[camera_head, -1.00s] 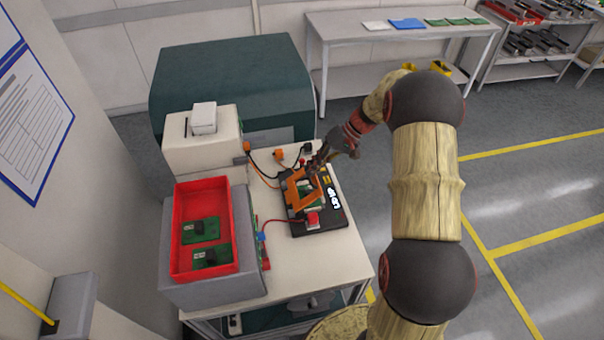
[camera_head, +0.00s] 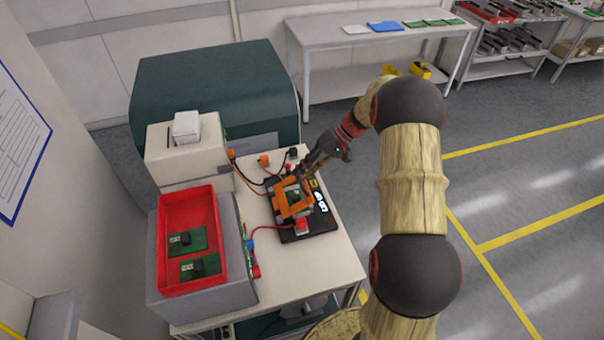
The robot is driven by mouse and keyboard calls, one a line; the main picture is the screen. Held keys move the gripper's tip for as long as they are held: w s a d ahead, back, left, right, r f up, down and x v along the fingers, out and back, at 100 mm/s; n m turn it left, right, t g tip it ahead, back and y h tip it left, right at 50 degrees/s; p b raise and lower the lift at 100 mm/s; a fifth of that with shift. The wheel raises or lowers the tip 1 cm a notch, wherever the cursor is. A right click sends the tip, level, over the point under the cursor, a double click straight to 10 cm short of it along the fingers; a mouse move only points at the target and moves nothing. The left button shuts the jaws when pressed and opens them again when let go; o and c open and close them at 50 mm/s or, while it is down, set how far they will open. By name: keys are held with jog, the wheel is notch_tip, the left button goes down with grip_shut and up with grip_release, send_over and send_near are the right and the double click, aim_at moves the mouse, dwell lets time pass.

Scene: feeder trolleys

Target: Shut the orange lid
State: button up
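The orange lid (camera_head: 281,202) is a square frame on the black test fixture (camera_head: 318,222) on the white bench. A green board (camera_head: 296,196) shows through its opening. The lid looks slightly tilted, but its exact angle is too small to tell. My gripper (camera_head: 304,174) reaches in from the upper right, with its dark fingertips at the lid's far edge. I cannot tell whether they touch it. The fingers are small and overlap, so their opening is unclear.
A red button (camera_head: 302,226) sits on the fixture's near edge. Orange-plugged cables (camera_head: 264,161) lie behind it. A red tray (camera_head: 163,235) with two green boards stands on a grey box to the left, beside a white machine (camera_head: 160,170). The bench front (camera_head: 300,275) is clear.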

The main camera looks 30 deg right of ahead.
jog(key=p+v, duration=0.2)
jog(key=v, duration=0.6)
jog(key=shift+p, duration=0.3)
dwell(0.3)
jog(key=shift+d, duration=0.15)
jog(key=v, duration=1.2)
jog(key=shift+s, duration=0.1)
dwell(0.5)
